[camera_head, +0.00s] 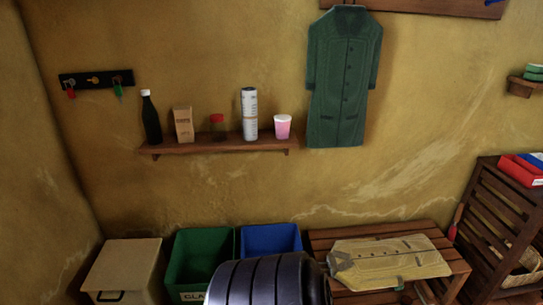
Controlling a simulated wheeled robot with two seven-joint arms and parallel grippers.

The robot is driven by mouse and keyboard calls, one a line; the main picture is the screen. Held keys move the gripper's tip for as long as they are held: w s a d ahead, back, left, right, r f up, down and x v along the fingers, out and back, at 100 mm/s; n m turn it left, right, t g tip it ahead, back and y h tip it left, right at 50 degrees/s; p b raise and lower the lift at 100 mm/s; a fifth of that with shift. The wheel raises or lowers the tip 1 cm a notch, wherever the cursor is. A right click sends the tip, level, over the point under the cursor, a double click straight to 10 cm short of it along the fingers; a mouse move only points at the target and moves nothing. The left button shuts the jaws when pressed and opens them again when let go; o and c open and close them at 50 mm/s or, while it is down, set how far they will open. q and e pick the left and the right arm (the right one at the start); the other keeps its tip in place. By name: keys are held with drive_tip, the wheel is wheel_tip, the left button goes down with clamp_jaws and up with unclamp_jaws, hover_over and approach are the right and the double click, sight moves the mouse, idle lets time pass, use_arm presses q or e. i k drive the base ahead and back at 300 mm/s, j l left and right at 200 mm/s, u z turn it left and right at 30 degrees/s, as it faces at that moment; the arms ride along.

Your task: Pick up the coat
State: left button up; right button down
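A dark green buttoned coat (342,80) hangs flat against the wall, below a wooden board (430,6) at the top edge. A second coat-like garment (385,262), pale yellow-beige, lies flat on a slatted wooden bench (325,241) at the lower right. I cannot tell from the picture which one the task means.
A wall shelf (220,146) holds a dark bottle, a carton, a red-topped jar, a can and a pink cup. A beige bin (124,268), green bin (200,245) and blue bin (270,238) stand below. A slatted rack (497,215) stands right. A dark ribbed shape fills the bottom middle.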

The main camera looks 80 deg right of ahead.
sight(373, 263)
drive_tip(key=j+z, duration=0.15)
drive_tip(key=z, duration=3.5)
drive_tip(key=i+l+u, duration=0.15)
drive_tip(key=u, duration=0.25)
drive_tip(key=i+l+u, duration=0.15)
drive_tip(key=u, duration=0.2)
drive_tip(key=l+u, duration=0.4)
drive_tip(key=i+j, duration=0.05)
